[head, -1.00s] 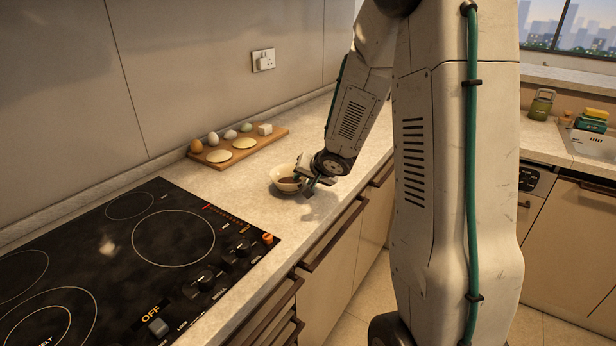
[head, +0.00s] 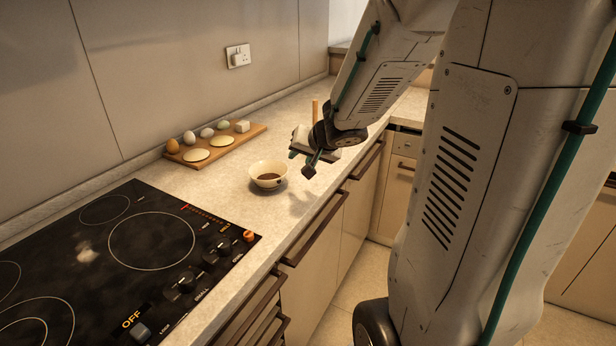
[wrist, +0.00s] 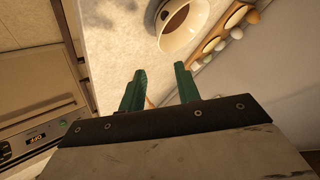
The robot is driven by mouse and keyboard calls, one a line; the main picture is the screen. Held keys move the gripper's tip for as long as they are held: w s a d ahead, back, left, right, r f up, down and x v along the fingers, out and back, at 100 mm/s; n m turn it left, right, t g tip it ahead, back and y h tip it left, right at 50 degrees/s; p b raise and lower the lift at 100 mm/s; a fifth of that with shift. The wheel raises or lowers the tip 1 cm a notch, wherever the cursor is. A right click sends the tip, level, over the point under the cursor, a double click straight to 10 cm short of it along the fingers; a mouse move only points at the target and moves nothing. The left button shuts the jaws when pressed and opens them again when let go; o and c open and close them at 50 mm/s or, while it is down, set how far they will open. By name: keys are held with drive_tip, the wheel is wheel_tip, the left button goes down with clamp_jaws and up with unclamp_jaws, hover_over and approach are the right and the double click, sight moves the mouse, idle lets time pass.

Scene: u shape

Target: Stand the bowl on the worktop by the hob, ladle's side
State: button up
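The bowl (head: 268,174) is cream, with something brown inside. It stands upright on the worktop (head: 215,205), just right of the black hob (head: 120,250). In the wrist view the bowl (wrist: 183,22) shows at the top, beyond my fingertips and apart from them. My gripper (head: 303,162) is right of the bowl and above the worktop; its green fingers (wrist: 158,88) are spread with nothing between them. I cannot make out a ladle in these frames.
A wooden board (head: 215,147) with several eggs, two pale rounds and a white block lies along the wall behind the bowl. A wooden upright piece (head: 315,110) shows behind my gripper. Drawers with dark handles line the worktop's front edge.

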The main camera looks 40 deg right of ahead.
drive_tip(key=s+a+r+n+g+h, duration=0.2)
drive_tip(key=s+a+r+h, duration=0.25)
drive_tip(key=s+r, duration=0.4)
drive_tip(key=s+a+f+n+g+y, duration=0.2)
drive_tip(key=s+a+n+g+y, duration=0.4)
drive_tip(key=s+a, duration=0.8)
drive_tip(key=s, duration=0.3)
drive_tip(key=shift+a+n, duration=0.25)
drive_tip(key=shift+n, duration=0.05)
drive_tip(key=shift+s, duration=0.1)
drive_tip(key=shift+s+d, duration=0.1)
